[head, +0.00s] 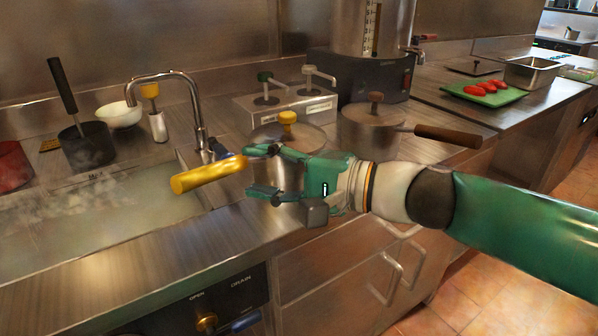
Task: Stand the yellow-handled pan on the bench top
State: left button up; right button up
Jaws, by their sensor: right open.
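The yellow-handled pan has a metal lid (308,138) with a yellow knob (288,119). It shows in the middle of the head view, behind my right gripper, which hides most of its body. Its thick yellow handle (208,175) points left over the edge of the sink. My right gripper (254,171) is open, with its fingers pointing left at the inner end of the handle. I cannot tell whether the fingers touch it. The bench top (130,262) is bare steel in front of the sink. The pan's underside is hidden. My left gripper is not in view.
The steamy sink (110,215) and its tap (195,105) lie left. A brown-handled pot (372,132) stands close on the right, before an urn (372,30). A pump dispenser box (285,105) stands behind. A green board (484,93) with red food lies farther right.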

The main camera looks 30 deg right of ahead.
jog(key=v, duration=0.6)
jog(key=shift+s, duration=0.1)
dwell(0.4)
